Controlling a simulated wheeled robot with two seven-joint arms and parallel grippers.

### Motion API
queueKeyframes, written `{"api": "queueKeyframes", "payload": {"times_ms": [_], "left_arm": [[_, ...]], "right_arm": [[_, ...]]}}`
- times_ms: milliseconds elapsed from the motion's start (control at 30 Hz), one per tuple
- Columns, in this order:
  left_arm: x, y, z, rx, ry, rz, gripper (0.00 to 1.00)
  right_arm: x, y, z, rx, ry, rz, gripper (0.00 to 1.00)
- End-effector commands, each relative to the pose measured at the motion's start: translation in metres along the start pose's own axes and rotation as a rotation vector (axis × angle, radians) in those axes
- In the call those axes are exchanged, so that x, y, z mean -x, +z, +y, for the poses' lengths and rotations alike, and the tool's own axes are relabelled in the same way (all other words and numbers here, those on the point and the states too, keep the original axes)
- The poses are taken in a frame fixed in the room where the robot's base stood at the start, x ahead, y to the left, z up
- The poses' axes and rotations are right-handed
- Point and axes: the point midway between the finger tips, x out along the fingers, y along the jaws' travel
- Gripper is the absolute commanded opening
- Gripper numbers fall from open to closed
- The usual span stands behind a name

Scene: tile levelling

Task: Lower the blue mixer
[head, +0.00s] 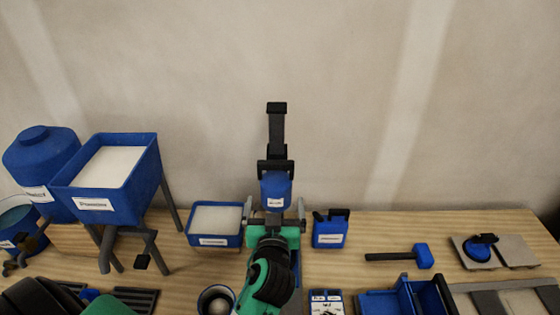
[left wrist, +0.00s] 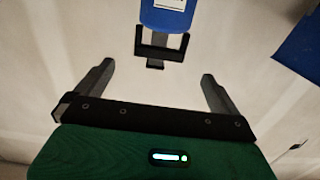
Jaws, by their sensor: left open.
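The blue mixer (head: 276,190) stands upright in the middle of the head view, at the back of the table. It has a blue body with a white label, a black bracket and a tall dark column above. My left gripper (head: 275,206) is open in front of it, one finger on each side in the picture, with nothing between them. In the left wrist view the mixer (left wrist: 166,18) and its black bracket (left wrist: 160,48) show beyond the open fingers (left wrist: 158,75), apart from them. The mixer's lower part is hidden behind my gripper. My right gripper is not in view.
A blue tray of white powder (head: 214,222) is left of my gripper, a blue jug (head: 330,230) right. A round container (head: 216,300) stands in front. A blue hopper (head: 120,185) stands at left. A mallet (head: 400,255) and grey tiles (head: 515,250) lie at right.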

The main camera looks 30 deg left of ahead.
Motion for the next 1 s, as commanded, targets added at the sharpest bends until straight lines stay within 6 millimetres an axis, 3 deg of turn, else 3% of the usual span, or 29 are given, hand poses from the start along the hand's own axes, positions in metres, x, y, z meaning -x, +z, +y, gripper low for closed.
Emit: {"api": "queueKeyframes", "payload": {"times_ms": [167,400,700,1000], "left_arm": [[-0.006,-0.017,-0.002,0.014,-0.011,0.039,1.0],[-0.047,-0.021,-0.002,0.009,-0.01,0.038,1.0],[-0.108,-0.022,-0.003,0.009,-0.01,0.036,1.0],[-0.136,-0.019,-0.004,0.011,-0.011,0.034,1.0]], "right_arm": [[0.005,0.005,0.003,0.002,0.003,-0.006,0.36],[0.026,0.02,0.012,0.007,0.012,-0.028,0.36],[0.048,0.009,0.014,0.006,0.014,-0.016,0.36],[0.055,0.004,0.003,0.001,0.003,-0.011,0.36]]}}
